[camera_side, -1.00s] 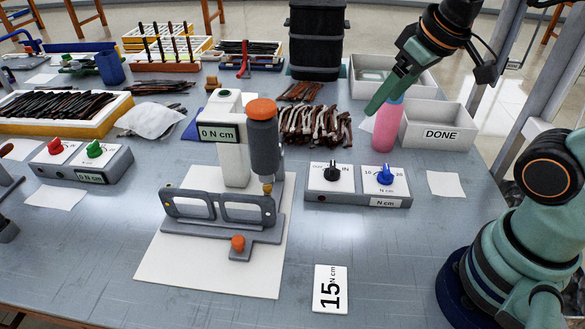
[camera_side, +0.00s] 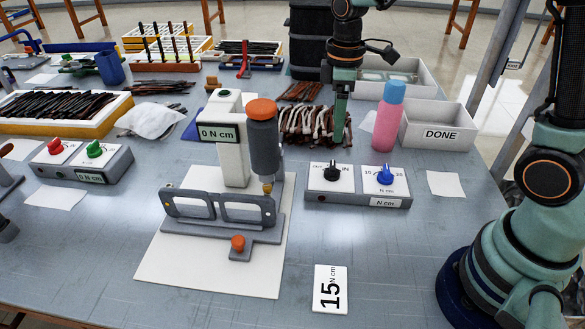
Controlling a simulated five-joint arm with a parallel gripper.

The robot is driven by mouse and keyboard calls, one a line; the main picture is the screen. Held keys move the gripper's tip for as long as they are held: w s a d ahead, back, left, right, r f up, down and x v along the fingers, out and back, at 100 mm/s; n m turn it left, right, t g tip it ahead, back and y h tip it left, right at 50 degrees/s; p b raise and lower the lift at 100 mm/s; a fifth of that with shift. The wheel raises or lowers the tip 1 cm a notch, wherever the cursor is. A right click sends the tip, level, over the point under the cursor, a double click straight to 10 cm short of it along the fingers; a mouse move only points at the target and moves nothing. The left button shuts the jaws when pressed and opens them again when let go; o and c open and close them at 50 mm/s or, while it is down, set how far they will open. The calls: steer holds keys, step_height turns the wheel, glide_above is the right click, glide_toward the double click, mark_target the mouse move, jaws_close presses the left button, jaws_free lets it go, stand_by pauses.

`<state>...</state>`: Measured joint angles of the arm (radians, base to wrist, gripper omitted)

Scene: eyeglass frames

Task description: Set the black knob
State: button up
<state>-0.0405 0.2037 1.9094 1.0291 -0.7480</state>
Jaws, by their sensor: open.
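The black knob (camera_side: 332,172) stands on the left white dial plate of a grey control box (camera_side: 357,198), right of centre on the table. Its pointer direction is too small to tell, and part of the lettering by it is hidden. A blue knob (camera_side: 385,175) sits on the right plate, over a label "N cm". My gripper (camera_side: 339,138) points straight down above and slightly behind the black knob, apart from it. Its green fingers overlap in this view, so the gap between them is hidden. Nothing shows held in it.
A screwdriver station (camera_side: 262,140) with glasses frames stands to the left. A card "15 N cm" (camera_side: 330,289) lies in front.

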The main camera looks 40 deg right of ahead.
mark_target(333, 165)
step_height(333, 165, down, 11)
steer(key=shift+r, duration=0.1)
stand_by(0.3)
jaws_close()
